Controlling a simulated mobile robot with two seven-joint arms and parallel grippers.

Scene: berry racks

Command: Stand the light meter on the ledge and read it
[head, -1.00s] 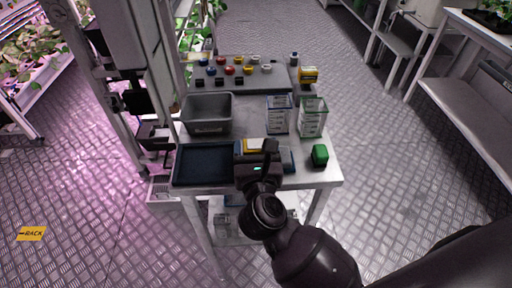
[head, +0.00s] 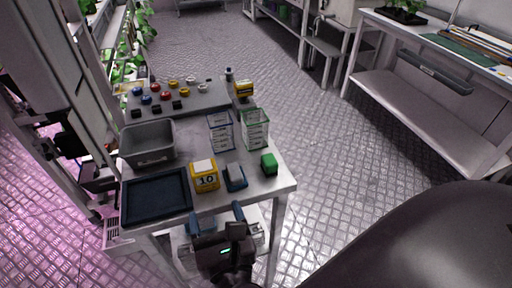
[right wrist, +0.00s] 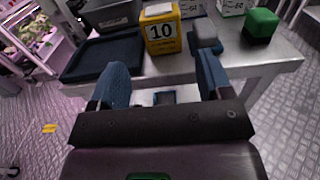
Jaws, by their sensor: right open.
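A yellow block-shaped device (head: 204,177) with a white top and a dark "10" on its face stands upright near the bench's front edge. It looks like the light meter, but I cannot be sure. It also shows in the right wrist view (right wrist: 160,30), number facing me. My right gripper (head: 220,218) is open and empty, just off the bench's front edge, apart from the device. Its blue fingers (right wrist: 163,80) are spread in the right wrist view. I cannot tell which surface is the ledge; a raised grey step (head: 190,101) runs along the bench's back. My left gripper is out of view.
Beside the device are a dark blue tray (head: 157,196), a blue-grey block (head: 236,177) and a green block (head: 269,163). Behind are a grey bin (head: 148,143) and two clear boxes (head: 255,129). Small coloured pieces cover the step. Open floor lies right of the bench.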

